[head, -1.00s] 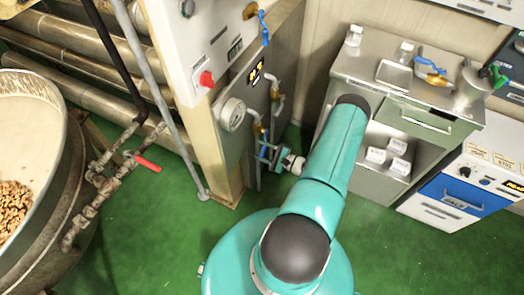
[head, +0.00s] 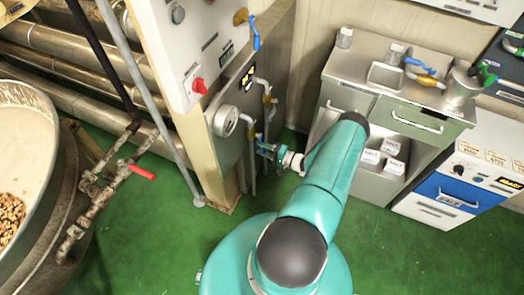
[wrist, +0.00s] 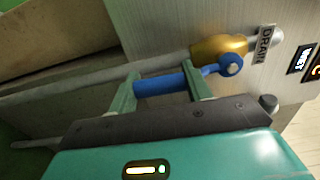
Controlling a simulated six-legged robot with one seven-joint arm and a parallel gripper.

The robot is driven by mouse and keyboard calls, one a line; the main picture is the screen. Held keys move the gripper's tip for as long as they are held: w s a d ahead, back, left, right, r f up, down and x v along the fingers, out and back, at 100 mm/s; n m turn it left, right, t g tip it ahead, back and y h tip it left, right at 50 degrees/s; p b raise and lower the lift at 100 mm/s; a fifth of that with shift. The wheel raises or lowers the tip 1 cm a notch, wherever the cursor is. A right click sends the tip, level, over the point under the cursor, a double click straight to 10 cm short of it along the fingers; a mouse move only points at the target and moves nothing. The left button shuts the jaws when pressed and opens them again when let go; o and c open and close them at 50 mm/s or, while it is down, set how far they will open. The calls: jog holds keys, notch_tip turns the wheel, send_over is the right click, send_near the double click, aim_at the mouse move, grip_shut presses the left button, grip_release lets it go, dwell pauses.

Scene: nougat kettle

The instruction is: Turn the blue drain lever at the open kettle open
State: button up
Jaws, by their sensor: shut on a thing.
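The blue drain lever (wrist: 160,84) crosses between my gripper's fingers in the wrist view. It joins a brass valve (wrist: 218,46) beside a DRAIN label (wrist: 264,44) and lies roughly along the grey pipe (wrist: 90,82). My gripper (wrist: 163,92) is shut on the lever, one finger on each side. The open kettle (head: 52,165), with a cream mass and nuts, is at the left.
Another blue lever (head: 256,34) hangs higher on the panel, above a red knob (head: 199,86). A red-handled valve (head: 140,172) is beside the kettle. A steel cabinet (head: 345,75) stands close to my arm's right.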

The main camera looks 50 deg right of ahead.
jog(key=shift+d, duration=0.15)
dwell(0.3)
jog(key=o, duration=1.4)
jog(key=v, duration=1.3)
jog(key=shift+s, duration=0.4)
